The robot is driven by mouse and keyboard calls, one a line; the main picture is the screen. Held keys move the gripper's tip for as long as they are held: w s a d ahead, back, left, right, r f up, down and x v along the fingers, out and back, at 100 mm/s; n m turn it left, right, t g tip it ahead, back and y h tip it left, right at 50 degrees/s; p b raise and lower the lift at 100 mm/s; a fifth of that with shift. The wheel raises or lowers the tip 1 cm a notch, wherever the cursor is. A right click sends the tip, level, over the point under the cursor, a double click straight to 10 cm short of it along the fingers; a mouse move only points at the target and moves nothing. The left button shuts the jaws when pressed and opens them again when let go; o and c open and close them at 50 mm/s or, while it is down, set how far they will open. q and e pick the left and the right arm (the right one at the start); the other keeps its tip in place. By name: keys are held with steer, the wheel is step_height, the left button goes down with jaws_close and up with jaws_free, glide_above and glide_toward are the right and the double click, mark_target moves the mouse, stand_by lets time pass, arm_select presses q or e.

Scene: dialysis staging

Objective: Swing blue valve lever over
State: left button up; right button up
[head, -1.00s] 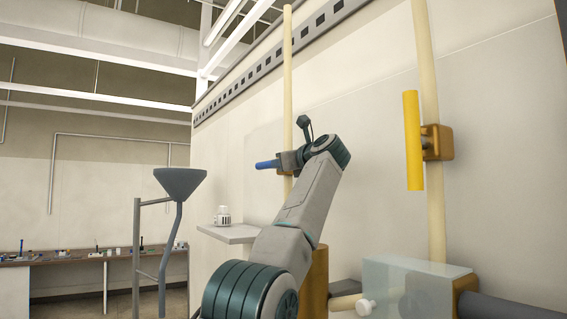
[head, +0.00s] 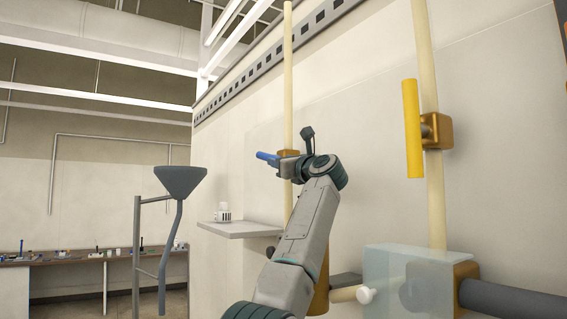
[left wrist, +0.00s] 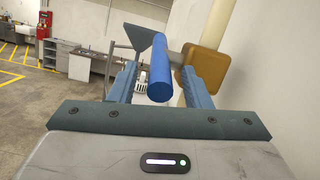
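The blue valve lever (head: 267,156) points left from an ochre valve body on the cream upright pipe; it also shows in the left wrist view (left wrist: 159,88). The ochre body (left wrist: 206,66) is behind it at the right there. My left gripper (head: 281,166) is at the lever. In the left wrist view my left gripper (left wrist: 158,86) is open, one finger on each side of the lever, with a visible gap on the left and a smaller one on the right. It hides part of the valve in the head view. My right gripper is not in view.
A yellow lever (head: 412,128) stands upright on a second pipe at the right. A clear box (head: 385,268) with a white knob (head: 366,295) sits lower right. A small shelf (head: 240,230) bears a white cup (head: 223,213). A grey funnel (head: 180,182) stands left.

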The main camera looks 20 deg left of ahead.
arm_select(q)
steer(key=shift+f, duration=0.1)
steer(key=shift+s+d+f+b, duration=0.1)
steer(key=shift+d+f+b, duration=0.1)
steer(key=shift+b, duration=0.15)
steer(key=b+v, duration=0.4)
steer(key=v, duration=0.3)
steer(key=shift+r, duration=0.2)
steer(key=shift+a, duration=0.1)
